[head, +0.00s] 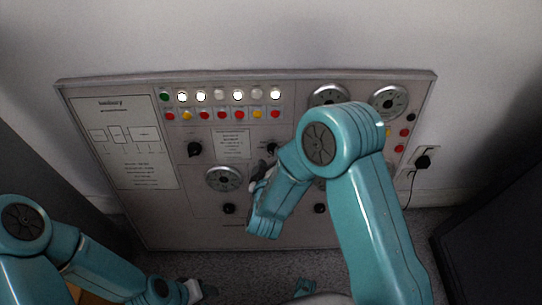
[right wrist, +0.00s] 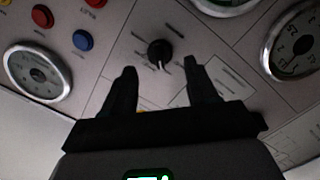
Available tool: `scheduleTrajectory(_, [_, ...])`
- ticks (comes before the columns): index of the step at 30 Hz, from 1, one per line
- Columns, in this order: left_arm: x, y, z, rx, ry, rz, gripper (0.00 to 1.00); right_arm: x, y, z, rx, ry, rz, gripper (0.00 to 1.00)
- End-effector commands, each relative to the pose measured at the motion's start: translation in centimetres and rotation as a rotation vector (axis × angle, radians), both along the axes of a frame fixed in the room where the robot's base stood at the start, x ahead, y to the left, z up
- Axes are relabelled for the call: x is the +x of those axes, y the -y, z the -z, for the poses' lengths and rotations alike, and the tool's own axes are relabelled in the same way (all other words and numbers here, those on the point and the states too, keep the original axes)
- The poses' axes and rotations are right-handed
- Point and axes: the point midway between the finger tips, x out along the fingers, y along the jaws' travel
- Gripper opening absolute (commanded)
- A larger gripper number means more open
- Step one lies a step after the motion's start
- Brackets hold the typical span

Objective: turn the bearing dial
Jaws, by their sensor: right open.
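A grey control panel (head: 300,232) leans against the wall in the head view and carries several black knobs and round gauges. No label I can read says which knob is the bearing dial. In the right wrist view a black knob (right wrist: 159,52) with a white pointer mark lies ahead, between the fingertips in the picture. My right gripper (right wrist: 160,70) is open and empty, its two fingers apart and not seen touching the knob. In the head view the right gripper (head: 262,178) is in front of the panel's middle, partly hidden by my arm. My left gripper (head: 198,291) is low at the left, away from the panel.
A row of lit buttons (head: 220,96) runs along the top. A socket with a black plug (head: 423,161) is on the wall at right. A dark cabinet (head: 495,235) stands lower right.

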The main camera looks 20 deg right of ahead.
Motion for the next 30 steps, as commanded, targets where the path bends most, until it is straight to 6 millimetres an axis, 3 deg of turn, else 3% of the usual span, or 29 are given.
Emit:
scheduleTrajectory(6, [0.0,0.0,0.5,0.000,0.000,0.000,0.59,2.3,0.9,0.8,0.001,0.000,0.001,0.58])
scheduleTrajectory(16, [0.0,0.0,0.5,0.000,0.000,0.000,0.59,2.7,1.0,0.8,0.000,-0.001,-0.001,0.58])
scheduleTrajectory(17, [0.0,0.0,0.5,0.000,0.000,0.000,0.59,2.7,1.0,0.8,0.000,-0.001,-0.001,0.52])
scheduleTrajectory(21, [0.0,0.0,0.5,0.000,0.000,0.000,0.59,2.7,1.0,0.8,0.000,-0.001,-0.001,0.06])
scheduleTrajectory(30, [0.0,0.0,0.7,0.000,0.000,0.000,0.59,2.7,1.0,0.9,0.024,0.006,0.004,0.04])
